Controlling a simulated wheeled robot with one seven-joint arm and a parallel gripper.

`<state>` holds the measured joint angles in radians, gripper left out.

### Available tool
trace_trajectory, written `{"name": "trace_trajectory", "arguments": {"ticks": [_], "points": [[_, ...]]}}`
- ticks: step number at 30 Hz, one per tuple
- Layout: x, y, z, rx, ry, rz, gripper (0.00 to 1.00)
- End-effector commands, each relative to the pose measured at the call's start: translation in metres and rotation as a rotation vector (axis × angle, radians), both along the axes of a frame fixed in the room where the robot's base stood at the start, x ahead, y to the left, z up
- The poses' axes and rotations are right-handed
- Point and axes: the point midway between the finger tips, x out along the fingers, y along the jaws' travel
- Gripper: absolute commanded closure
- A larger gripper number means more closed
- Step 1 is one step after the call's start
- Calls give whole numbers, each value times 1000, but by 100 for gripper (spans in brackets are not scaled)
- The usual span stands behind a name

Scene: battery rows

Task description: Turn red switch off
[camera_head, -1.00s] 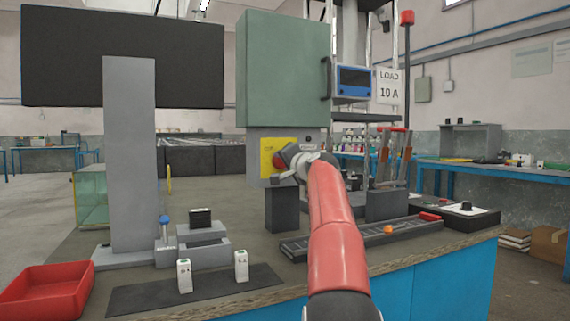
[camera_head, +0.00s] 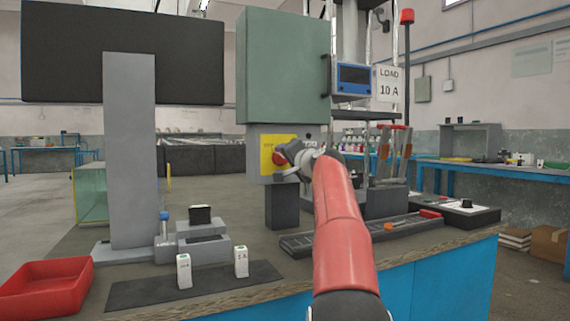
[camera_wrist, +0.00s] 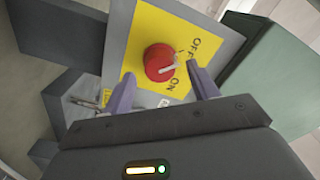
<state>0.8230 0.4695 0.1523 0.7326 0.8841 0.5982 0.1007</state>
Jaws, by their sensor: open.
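The red switch (camera_wrist: 160,63) is a round red knob with a pale pointer line on a yellow plate (camera_wrist: 133,52). The plate carries the words OFF and ON, and the pointer lies between horizontal and slightly upward to the right in the wrist view. In the head view, the red switch (camera_head: 279,157) shows at the left edge of my gripper, on the yellow plate (camera_head: 268,144) below the green cabinet. My gripper (camera_wrist: 162,92) is open, with its two purple-grey fingers pointing toward the plate, one to each lower side of the knob. I see no contact with the knob.
The green cabinet (camera_head: 284,70) is above the switch box. A dark block (camera_head: 282,208) stands below. A monitor on a grey post (camera_head: 130,160), a red tray (camera_head: 45,288) and white batteries (camera_head: 184,272) are to the left.

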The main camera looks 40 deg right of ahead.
Motion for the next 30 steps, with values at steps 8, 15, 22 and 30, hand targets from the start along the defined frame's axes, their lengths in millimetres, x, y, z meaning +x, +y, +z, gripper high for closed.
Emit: {"name": "trace_trajectory", "arguments": {"ticks": [8,15,22,30], "points": [[-45,11,-3,-1,0,-1,41],[-55,14,-2,-1,1,1,41],[-55,13,-1,-1,2,0,41],[-54,17,-1,-2,7,4,41]]}}
